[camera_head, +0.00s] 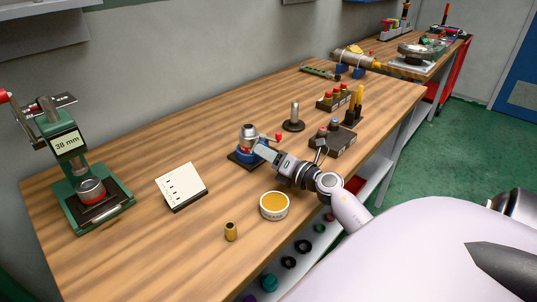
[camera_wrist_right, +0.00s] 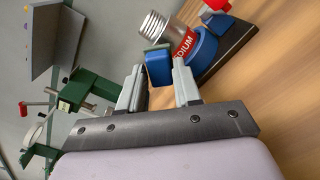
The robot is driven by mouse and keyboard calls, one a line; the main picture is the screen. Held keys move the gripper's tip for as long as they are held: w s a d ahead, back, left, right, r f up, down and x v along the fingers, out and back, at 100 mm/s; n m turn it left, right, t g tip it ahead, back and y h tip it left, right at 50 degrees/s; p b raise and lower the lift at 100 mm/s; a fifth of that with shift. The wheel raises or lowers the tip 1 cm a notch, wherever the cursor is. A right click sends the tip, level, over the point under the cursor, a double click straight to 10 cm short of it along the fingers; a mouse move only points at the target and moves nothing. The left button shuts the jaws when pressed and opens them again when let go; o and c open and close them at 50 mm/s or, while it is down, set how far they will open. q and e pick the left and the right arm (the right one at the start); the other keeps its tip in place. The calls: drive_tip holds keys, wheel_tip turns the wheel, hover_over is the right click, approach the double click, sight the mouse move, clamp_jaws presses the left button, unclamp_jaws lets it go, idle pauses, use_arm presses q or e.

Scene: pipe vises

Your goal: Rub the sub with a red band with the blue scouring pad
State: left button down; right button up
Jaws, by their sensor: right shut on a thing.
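The sub with a red band (camera_head: 248,133) stands in a small blue vise (camera_head: 243,155) on the bench. In the right wrist view its silver threaded end (camera_wrist_right: 157,25) and red band (camera_wrist_right: 185,44) show, with white letters on the band. My right gripper (camera_head: 265,152) is shut on the blue scouring pad (camera_wrist_right: 158,70), which has a green layer. The pad is right beside the sub; whether they touch I cannot tell. My left gripper is not in view.
A red vise handle (camera_head: 278,137) is close to my right gripper. A round tin (camera_head: 274,206), a brass piece (camera_head: 231,232) and a white card (camera_head: 181,187) are nearby. A green press (camera_head: 70,155) is at the left; a dark box (camera_head: 337,142) is at the right.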

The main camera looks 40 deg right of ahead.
drive_tip(key=shift+w, duration=1)
idle(0.3)
drive_tip(key=shift+d+f+b, duration=0.15)
drive_tip(key=shift+d+b, duration=0.7)
drive_tip(key=shift+d, duration=1.15)
drive_tip(key=shift+w, duration=0.15)
drive_tip(key=shift+a, duration=0.15)
drive_tip(key=shift+a+r+p, duration=0.25)
drive_tip(key=shift+a+p, duration=0.35)
drive_tip(key=shift+a, duration=0.35)
drive_tip(key=shift+a+f+p, duration=0.1)
drive_tip(key=shift+a+p, duration=0.35)
drive_tip(key=shift+a, duration=0.55)
